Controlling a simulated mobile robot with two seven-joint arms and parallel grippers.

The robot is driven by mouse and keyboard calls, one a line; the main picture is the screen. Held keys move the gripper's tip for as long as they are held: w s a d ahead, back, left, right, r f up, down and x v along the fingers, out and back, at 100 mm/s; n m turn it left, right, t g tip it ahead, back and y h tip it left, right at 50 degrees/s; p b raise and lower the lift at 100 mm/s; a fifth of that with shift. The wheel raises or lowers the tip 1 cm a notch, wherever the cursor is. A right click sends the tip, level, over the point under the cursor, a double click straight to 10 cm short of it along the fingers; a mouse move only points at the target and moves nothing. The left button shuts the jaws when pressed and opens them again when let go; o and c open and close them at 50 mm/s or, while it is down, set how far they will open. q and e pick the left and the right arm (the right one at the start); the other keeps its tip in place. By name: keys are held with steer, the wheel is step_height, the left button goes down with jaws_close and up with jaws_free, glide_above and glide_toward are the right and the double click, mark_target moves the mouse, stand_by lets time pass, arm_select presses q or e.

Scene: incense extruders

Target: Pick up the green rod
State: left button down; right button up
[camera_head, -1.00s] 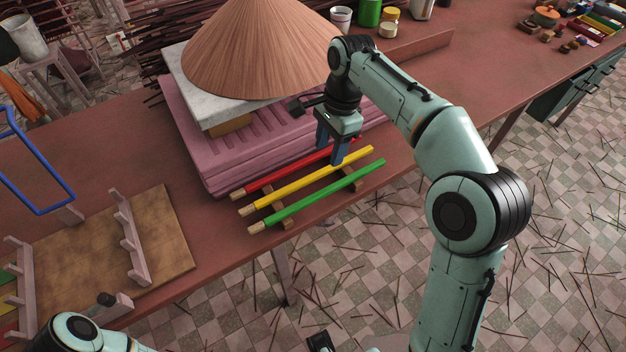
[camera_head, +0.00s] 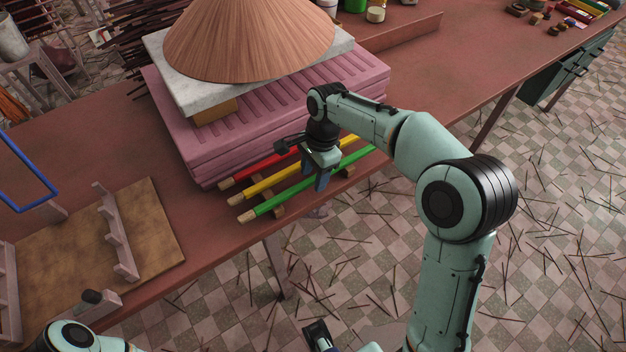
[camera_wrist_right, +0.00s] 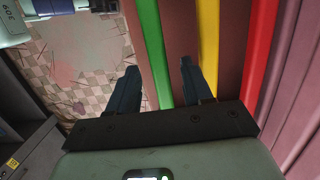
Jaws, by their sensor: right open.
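The green rod (camera_head: 275,203) lies nearest the table's front edge, across small wooden rests, with a pale tip at its left end. It also shows in the right wrist view (camera_wrist_right: 151,40). The yellow rod (camera_head: 265,187) and the red rod (camera_head: 250,174) lie behind it, roughly parallel. My right gripper (camera_head: 322,183) is open and empty over the green rod and hides part of it. In the wrist view its fingers (camera_wrist_right: 158,66) appear on either side of the green rod. A dark part at the bottom edge seems to be my left gripper (camera_head: 318,335); its jaws are unclear.
Stacked pink slabs (camera_head: 185,140) stand behind the rods, with a stone slab (camera_head: 160,55) and a brown cone (camera_head: 250,40) on top. A wooden board (camera_head: 155,220) with a notched rack (camera_head: 118,235) is at left.

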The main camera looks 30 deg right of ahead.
jaws_close()
steer(key=shift+r, duration=0.1)
